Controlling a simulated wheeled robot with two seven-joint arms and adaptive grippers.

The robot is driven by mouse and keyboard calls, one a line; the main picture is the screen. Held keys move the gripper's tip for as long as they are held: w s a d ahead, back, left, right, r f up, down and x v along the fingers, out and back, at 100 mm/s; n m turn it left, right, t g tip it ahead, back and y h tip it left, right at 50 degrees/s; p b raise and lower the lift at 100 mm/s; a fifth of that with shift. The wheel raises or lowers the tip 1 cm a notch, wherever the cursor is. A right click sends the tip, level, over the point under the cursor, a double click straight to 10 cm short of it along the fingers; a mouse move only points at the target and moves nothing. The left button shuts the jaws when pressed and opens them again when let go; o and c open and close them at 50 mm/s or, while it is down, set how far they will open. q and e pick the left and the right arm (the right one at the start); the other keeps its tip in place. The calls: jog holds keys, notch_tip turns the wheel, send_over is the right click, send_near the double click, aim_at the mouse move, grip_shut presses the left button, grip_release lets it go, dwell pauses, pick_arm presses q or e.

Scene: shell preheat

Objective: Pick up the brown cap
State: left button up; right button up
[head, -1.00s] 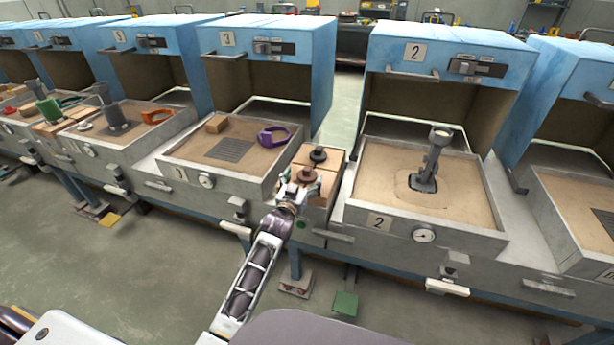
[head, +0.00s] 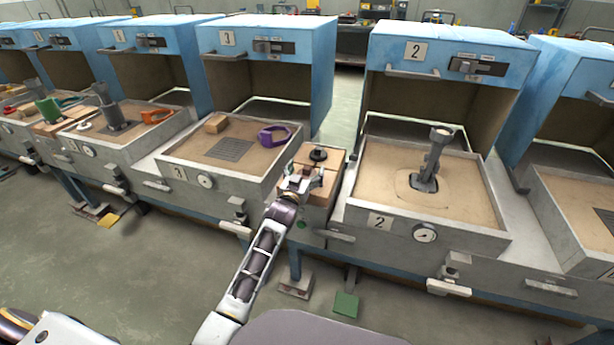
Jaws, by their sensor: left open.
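The brown cap (head: 306,171) is on the near part of a wooden-topped block (head: 332,160) between station 3 and station 2. It is mostly hidden behind my left gripper, and only a bit of it shows. My left gripper (head: 303,181) is open and right at the cap, reaching in from the front. I cannot tell whether its fingers are around the cap or only above it. A black cap (head: 318,154) stands just behind on the same block. My right gripper is not in view.
Right is station 2's tray (head: 345,212) with an upright grey metal piece (head: 430,160). Blue hoods stand behind both trays. The floor in front is open.

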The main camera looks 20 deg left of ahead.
aim_at(307, 167)
pick_arm(q)
jog(key=shift+w, duration=0.55)
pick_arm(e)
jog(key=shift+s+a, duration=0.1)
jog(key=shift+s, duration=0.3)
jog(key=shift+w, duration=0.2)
pick_arm(q)
jog(key=shift+c, duration=0.7)
jog(key=c, duration=1)
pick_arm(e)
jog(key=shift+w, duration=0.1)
pick_arm(q)
jog(key=shift+r, duration=0.1)
jog(key=shift+r, duration=0.85)
notch_tip(307, 167, up, 7)
jog(key=shift+f+p, duration=0.2)
jog(key=shift+p, duration=0.85)
jog(key=shift+r, duration=0.8)
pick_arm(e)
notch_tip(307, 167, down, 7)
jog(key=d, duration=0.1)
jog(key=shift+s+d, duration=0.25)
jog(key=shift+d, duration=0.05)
